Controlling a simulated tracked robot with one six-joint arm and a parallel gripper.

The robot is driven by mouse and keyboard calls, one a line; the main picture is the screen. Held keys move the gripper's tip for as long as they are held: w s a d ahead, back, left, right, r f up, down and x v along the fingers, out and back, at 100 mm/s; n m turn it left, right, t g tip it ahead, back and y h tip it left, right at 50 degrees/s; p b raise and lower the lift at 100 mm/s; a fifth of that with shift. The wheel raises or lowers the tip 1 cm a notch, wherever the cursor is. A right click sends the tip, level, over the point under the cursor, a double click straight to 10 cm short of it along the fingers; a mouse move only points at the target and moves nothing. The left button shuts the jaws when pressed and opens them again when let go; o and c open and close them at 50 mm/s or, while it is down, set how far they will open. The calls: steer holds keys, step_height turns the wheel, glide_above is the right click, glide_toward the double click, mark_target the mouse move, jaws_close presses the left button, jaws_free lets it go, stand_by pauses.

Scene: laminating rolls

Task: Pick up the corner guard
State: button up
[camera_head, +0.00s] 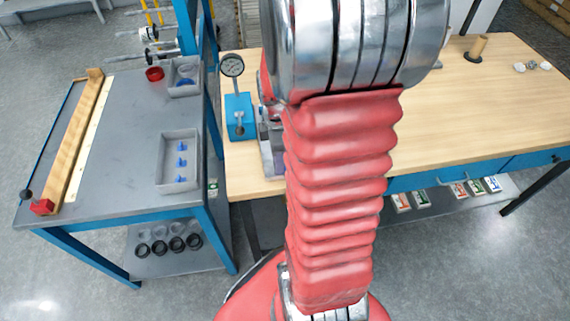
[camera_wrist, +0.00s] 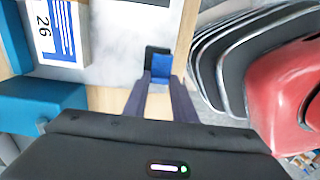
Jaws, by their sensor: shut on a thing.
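In the wrist view my gripper (camera_wrist: 161,80) has its two dark fingers closed in on a small blue piece (camera_wrist: 161,66) at their tips. This piece looks like the corner guard, though its full shape is hard to tell. A dark patch shows just beyond it against a pale grey surface; I cannot tell whether it is part of the same piece. In the camera_head view my red, ribbed arm hides the gripper and the held piece.
A blue-based dial gauge (camera_head: 239,115) stands on the wooden bench (camera_head: 460,110) left of my arm. A grey side table (camera_head: 115,130) holds trays (camera_head: 179,160) and a wooden bar (camera_head: 80,140). A card marked 26 (camera_wrist: 55,32) lies upper left in the wrist view.

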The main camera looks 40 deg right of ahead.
step_height(320, 180, up, 10)
stand_by(0.7)
stand_by(0.6)
